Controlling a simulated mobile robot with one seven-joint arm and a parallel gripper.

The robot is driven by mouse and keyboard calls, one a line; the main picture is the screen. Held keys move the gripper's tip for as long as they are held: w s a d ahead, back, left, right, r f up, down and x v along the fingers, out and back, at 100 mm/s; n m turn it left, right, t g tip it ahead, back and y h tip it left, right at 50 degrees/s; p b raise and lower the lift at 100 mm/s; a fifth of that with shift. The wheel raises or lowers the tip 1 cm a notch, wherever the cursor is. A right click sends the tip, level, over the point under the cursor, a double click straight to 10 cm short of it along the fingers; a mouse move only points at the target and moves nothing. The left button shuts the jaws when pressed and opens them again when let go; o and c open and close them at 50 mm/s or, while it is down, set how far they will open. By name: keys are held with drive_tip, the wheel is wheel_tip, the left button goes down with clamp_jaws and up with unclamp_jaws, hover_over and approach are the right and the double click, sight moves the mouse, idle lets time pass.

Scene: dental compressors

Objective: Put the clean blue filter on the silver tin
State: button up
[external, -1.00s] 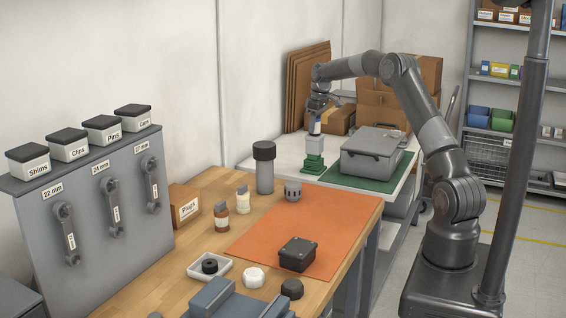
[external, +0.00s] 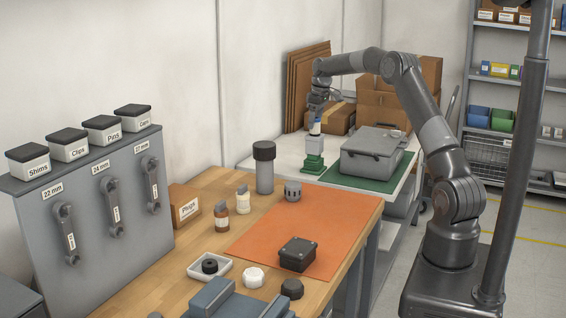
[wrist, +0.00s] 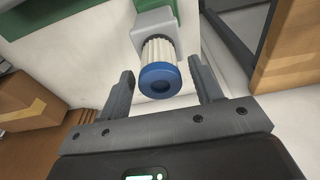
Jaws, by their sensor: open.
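The blue filter (wrist: 160,80) has a ringed blue end cap and a white pleated body. In the wrist view it stands on a pale grey block above a green base. My gripper (wrist: 161,68) is open, with one finger on each side of the filter and visible gaps between. In the external view my gripper (external: 317,109) is directly above the filter (external: 314,128), which is on the green stand (external: 313,164) on the white table. I cannot pick out a silver tin with certainty.
A large grey case (external: 372,152) on a green mat stands right of the stand. Cardboard boxes (external: 400,100) are behind. The nearer wooden bench holds an orange mat (external: 285,225), a tall dark-capped cylinder (external: 264,170), small bottles and a black box (external: 297,254).

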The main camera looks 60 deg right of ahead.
sight(318, 119)
drive_tip(key=r, duration=0.3)
drive_tip(key=s+r, duration=0.1)
drive_tip(key=r, duration=0.5)
drive_tip(key=shift+s+r, duration=0.2)
drive_tip(key=shift+r, duration=0.2)
drive_tip(key=shift+a+r, duration=0.25)
drive_tip(key=shift+a, duration=0.05)
drive_tip(key=s+a+r, duration=0.3)
drive_tip(key=a, duration=0.7)
drive_tip(key=s+a+r+t+h, duration=0.1)
drive_tip(key=s+a+r, duration=0.3)
drive_tip(key=a, duration=0.5)
drive_tip(key=s+a+r, duration=0.3)
drive_tip(key=a, duration=0.7)
drive_tip(key=s+a+f+t, duration=0.1)
drive_tip(key=s+a+f, duration=0.2)
drive_tip(key=s+a, duration=0.2)
drive_tip(key=s+a+f+t, duration=0.1)
drive_tip(key=s+a+f, duration=0.2)
drive_tip(key=s, duration=0.7)
drive_tip(key=s+a+f+y, duration=0.1)
drive_tip(key=s+a+f, duration=0.2)
drive_tip(key=s+a, duration=0.3)
drive_tip(key=shift+s+a+f+t, duration=0.25)
drive_tip(key=shift+s+a+t, duration=0.15)
drive_tip(key=shift+s, duration=0.8)
